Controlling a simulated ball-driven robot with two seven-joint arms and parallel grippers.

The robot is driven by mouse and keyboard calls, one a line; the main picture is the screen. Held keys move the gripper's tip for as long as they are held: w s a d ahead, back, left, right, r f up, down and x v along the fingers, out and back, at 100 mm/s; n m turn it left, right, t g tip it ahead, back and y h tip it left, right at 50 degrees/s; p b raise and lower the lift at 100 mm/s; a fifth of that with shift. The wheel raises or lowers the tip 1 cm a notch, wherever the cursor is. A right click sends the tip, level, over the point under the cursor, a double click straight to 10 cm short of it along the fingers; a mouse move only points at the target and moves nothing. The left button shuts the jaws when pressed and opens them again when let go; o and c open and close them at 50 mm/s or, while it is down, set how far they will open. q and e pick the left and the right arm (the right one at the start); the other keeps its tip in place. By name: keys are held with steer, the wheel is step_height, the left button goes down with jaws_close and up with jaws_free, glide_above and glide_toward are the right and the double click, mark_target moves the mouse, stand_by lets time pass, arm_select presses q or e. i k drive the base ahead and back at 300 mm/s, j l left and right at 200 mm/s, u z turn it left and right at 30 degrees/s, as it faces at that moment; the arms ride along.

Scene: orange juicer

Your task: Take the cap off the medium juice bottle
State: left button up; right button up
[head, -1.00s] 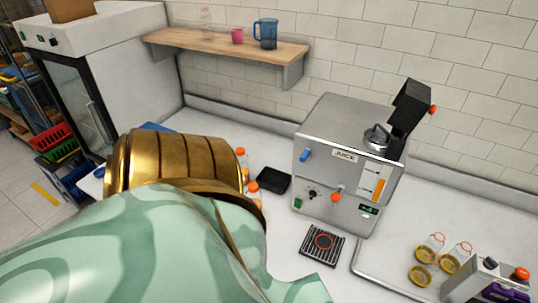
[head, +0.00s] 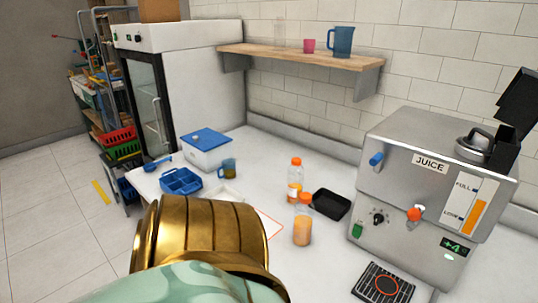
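Two clear juice bottles with orange caps stand on the white counter in the middle of the head view. The farther bottle (head: 295,181) is slim and has its orange cap (head: 296,161) on. The nearer bottle (head: 302,228) holds orange juice and also has its orange cap (head: 305,198) on. I cannot tell for sure which one is the medium bottle. A gold and green part of my own arm fills the lower left and is close to the nearer bottle in the picture. Neither gripper shows.
A steel juicer (head: 430,190) stands at the right, with a drip grate (head: 384,286) before it. A blue-lidded box (head: 206,147), blue caddy (head: 181,181) and blue mug (head: 229,169) stand at the left.

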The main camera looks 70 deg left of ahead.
mark_target(295, 173)
steer(key=j+u, duration=0.15)
steer(key=u, duration=0.35)
steer(key=j+u, duration=0.2)
steer(key=u, duration=0.3)
steer(key=i+j+u, duration=0.1)
steer(key=u, duration=0.35)
steer(key=i+j+u, duration=0.1)
steer(key=u, duration=0.4)
steer(key=i+j+u, duration=0.1)
steer(key=i+j, duration=0.05)
steer(key=i, duration=0.05)
